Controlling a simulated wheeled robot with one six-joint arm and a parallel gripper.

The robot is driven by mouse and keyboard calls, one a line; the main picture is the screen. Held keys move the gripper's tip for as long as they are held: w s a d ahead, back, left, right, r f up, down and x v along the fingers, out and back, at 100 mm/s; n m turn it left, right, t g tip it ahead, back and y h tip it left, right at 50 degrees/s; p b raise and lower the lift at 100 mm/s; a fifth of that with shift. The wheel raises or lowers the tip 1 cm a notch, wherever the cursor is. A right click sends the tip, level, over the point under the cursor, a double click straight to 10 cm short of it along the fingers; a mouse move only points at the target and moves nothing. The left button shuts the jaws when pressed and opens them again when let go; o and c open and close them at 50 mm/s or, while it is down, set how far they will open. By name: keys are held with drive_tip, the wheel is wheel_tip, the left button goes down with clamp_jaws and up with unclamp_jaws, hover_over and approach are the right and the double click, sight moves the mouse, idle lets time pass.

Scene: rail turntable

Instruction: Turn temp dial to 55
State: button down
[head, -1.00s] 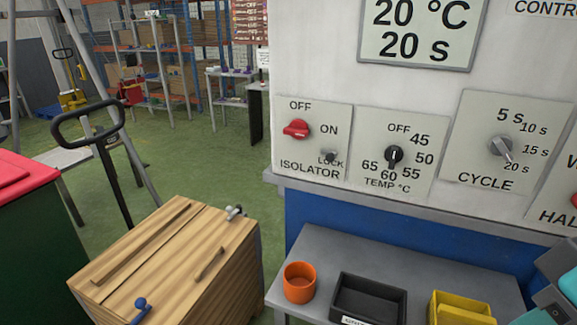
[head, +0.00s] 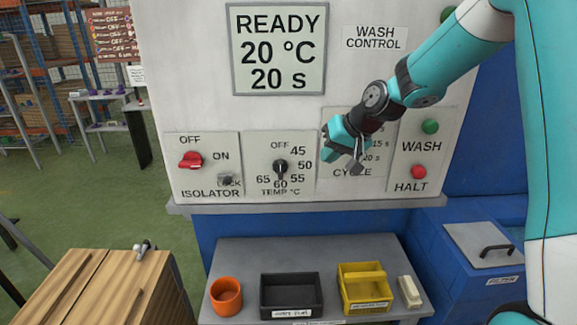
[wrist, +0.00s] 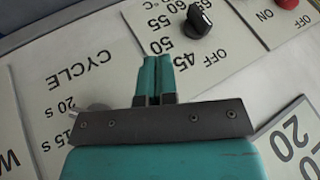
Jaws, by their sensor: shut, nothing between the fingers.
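The temp dial (head: 281,168) is a black knob on a pale plate marked OFF, 45, 50, 55, 60 and 65, left of centre on the white panel. It also shows in the wrist view (wrist: 198,20), upside down near the top edge. A small white mark is on the knob, but I cannot tell surely which label it points to. My gripper (head: 355,166) is in front of the CYCLE plate, to the right of the temp dial and apart from it. Its teal fingers (wrist: 158,62) are shut and empty.
The red isolator switch (head: 190,160) is left of the temp plate. The grey cycle dial (wrist: 88,113) is partly hidden by my gripper. Green WASH (head: 430,126) and red HALT (head: 419,172) buttons are at right. The display (head: 278,50) reads READY, 20 °C, 20 s. A shelf (head: 240,255) with bins juts out below.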

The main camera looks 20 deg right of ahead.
sight(280, 169)
drive_tip(key=p+x, duration=0.3)
drive_tip(key=x, duration=0.7)
drive_tip(key=shift+w+p, duration=0.25)
drive_tip(key=shift+p, duration=0.05)
drive_tip(key=shift+w+a+r+p, duration=0.15)
drive_tip(key=shift+a+p, duration=0.25)
drive_tip(key=shift+a, duration=0.2)
drive_tip(key=shift+w+a+p, duration=0.15)
drive_tip(key=shift+a+p, duration=0.2)
drive_tip(key=shift+a, duration=0.3)
drive_tip(key=shift+w+a, duration=0.2)
drive_tip(key=shift+a, duration=0.3)
